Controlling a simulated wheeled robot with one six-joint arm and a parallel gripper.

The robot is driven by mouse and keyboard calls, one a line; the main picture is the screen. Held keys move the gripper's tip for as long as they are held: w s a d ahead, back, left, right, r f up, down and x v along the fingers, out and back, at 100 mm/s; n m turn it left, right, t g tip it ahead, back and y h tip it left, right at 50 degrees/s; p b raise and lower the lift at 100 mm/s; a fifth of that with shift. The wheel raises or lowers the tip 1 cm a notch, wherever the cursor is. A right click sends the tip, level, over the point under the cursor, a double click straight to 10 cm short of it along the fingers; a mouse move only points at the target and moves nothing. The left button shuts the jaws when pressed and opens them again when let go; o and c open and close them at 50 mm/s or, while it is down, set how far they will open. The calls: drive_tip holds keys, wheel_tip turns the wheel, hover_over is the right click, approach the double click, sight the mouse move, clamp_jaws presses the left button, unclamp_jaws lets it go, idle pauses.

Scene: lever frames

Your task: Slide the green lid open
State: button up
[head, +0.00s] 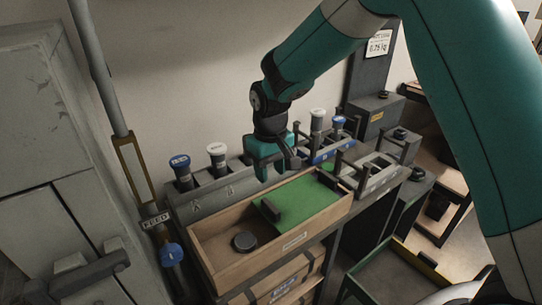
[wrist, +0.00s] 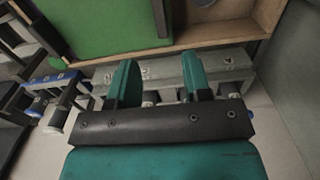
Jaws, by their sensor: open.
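The green lid (head: 308,200) lies over the right part of a wooden box and has a dark upright handle (head: 270,209) near its left edge. The left part of the wooden box (head: 219,264) is uncovered and a dark round knob-like piece (head: 245,241) lies in it. My gripper (head: 277,175) is open and empty, above and behind the box, apart from the lid. In the wrist view my gripper (wrist: 160,85) shows two spread teal fingers, with the green lid (wrist: 95,28) at the upper left.
Behind the box stands a grey rack (head: 205,197) with blue- and white-capped cylinders. A grey frame (head: 375,170) with upright posts stands at the right. A pole with a FEED label (head: 156,220) and a grey cabinet (head: 40,150) stand at the left.

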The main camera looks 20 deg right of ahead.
wheel_tip(320, 180, up, 5)
drive_tip(key=shift+r, duration=0.1)
idle(0.3)
drive_tip(key=s+r+n+y, duration=0.1)
drive_tip(key=s+r, duration=0.3)
drive_tip(key=s, duration=0.9)
drive_tip(key=s+a+r+n+y, duration=0.1)
drive_tip(key=s+r+n+y, duration=0.1)
drive_tip(key=s, duration=1.2)
drive_tip(key=shift+s+r+y, duration=0.15)
drive_tip(key=shift+r+y, duration=0.45)
drive_tip(key=shift+r, duration=0.35)
